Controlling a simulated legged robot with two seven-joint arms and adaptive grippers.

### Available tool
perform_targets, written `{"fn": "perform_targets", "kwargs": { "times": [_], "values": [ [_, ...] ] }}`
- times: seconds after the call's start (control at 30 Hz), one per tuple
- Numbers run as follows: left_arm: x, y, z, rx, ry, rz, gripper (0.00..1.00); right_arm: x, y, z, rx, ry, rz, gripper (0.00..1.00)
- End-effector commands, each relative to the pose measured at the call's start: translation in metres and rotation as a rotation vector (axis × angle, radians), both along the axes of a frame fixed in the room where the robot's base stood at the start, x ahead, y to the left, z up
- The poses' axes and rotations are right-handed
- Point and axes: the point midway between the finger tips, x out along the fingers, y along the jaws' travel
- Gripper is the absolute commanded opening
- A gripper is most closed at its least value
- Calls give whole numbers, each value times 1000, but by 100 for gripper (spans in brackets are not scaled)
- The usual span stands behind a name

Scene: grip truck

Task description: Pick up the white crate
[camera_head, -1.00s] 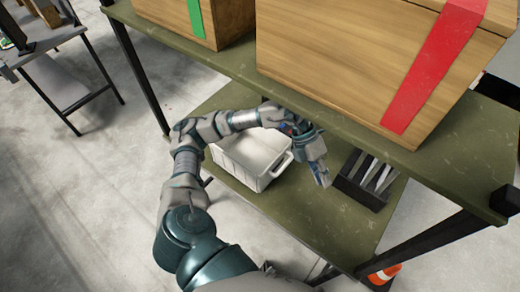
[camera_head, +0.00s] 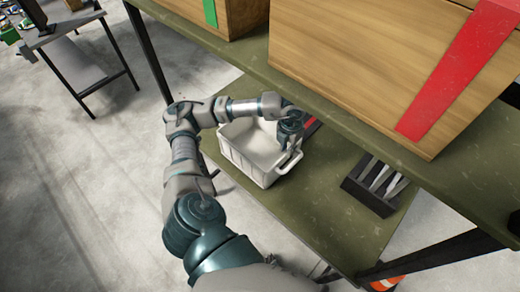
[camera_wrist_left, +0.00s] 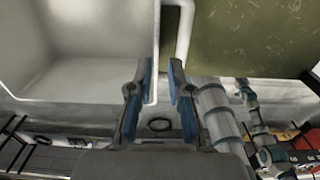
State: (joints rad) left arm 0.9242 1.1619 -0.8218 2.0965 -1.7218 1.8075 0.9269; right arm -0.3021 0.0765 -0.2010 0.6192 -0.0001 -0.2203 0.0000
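The white crate (camera_head: 245,163) stands on the lower green shelf (camera_head: 325,215), open side up, with a handle on its right end. It also shows in the left wrist view (camera_wrist_left: 85,85), filling the upper left. My left gripper (camera_head: 290,142) is over the crate's right end, pointing down. In the left wrist view its two blue-padded fingers (camera_wrist_left: 162,75) are apart, one to each side of the crate's right edge in the picture. Whether they touch it, I cannot tell. My right gripper is not in view.
The upper shelf (camera_head: 345,105) overhangs the crate and bears a big wooden box with a red stripe (camera_head: 350,70) and another with a green stripe. A black bin (camera_head: 375,188) stands to the right of the crate. An orange cone (camera_head: 388,283) is at the bottom.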

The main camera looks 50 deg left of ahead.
Motion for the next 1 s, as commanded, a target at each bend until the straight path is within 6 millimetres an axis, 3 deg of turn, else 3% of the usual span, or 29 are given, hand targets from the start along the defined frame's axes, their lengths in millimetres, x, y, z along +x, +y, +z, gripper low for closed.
{"fn": "perform_targets", "kwargs": {
  "times": [0.47, 0.7, 0.73, 0.8, 1.0],
  "values": [
    [4, 2, -54, -1, 3, 1, 19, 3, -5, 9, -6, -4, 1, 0],
    [5, 0, -57, 0, 0, 0, 19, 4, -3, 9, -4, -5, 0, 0],
    [5, 0, -57, 0, 0, 0, 16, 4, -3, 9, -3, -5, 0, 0],
    [5, 1, -57, 0, 1, 0, 0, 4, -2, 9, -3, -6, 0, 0],
    [5, 2, -57, -1, 1, 1, 0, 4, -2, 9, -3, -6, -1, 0]
  ]
}}
